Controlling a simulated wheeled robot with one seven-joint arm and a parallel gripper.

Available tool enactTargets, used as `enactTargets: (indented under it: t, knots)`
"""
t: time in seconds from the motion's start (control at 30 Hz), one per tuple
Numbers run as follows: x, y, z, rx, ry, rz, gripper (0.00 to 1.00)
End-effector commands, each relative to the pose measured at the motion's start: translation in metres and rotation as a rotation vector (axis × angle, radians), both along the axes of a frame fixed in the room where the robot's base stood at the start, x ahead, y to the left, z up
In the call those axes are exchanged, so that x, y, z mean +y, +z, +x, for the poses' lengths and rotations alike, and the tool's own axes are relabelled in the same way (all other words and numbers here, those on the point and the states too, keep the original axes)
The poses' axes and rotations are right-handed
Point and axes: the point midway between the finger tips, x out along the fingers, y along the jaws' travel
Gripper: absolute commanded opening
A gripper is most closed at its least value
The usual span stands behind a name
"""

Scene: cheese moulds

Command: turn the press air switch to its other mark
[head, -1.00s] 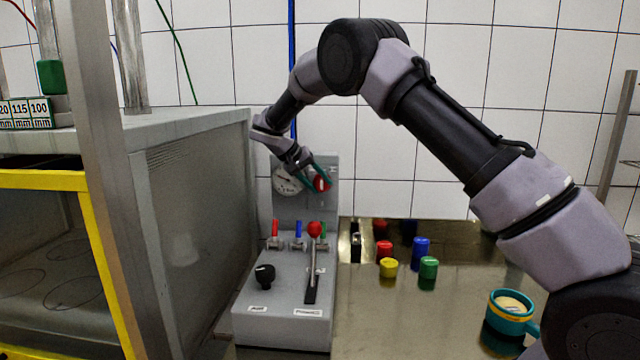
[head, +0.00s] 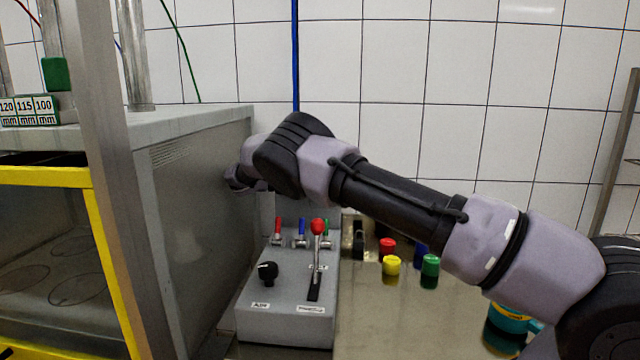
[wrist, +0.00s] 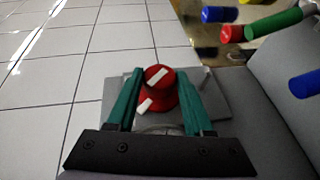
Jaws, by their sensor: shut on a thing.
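The red switch knob (wrist: 158,76) with a white bar shows in the wrist view, on a grey panel (wrist: 212,84). Its bar leans up to the right. A second white mark sits lower left on the red part beneath. My gripper (wrist: 160,73) has its teal fingers on both sides of the knob and is shut on it. In the head view my arm hides the knob, the gauge beside it and my gripper.
The grey console (head: 287,325) carries a black knob (head: 267,272), a red-topped lever (head: 317,228) and small coloured valve handles. A grey cabinet (head: 200,215) stands close on the left. Coloured cylinders, including a yellow one (head: 392,265), stand on the metal table at right, with a teal mug (head: 508,321).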

Motion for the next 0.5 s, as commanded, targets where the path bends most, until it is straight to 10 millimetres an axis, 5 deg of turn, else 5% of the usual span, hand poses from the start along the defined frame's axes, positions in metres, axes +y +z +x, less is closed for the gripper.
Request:
enactTargets:
  t: [0.5]
  knots:
    - [0.0001,-0.0007,0.0003,0.002,0.001,-0.048,0.0]
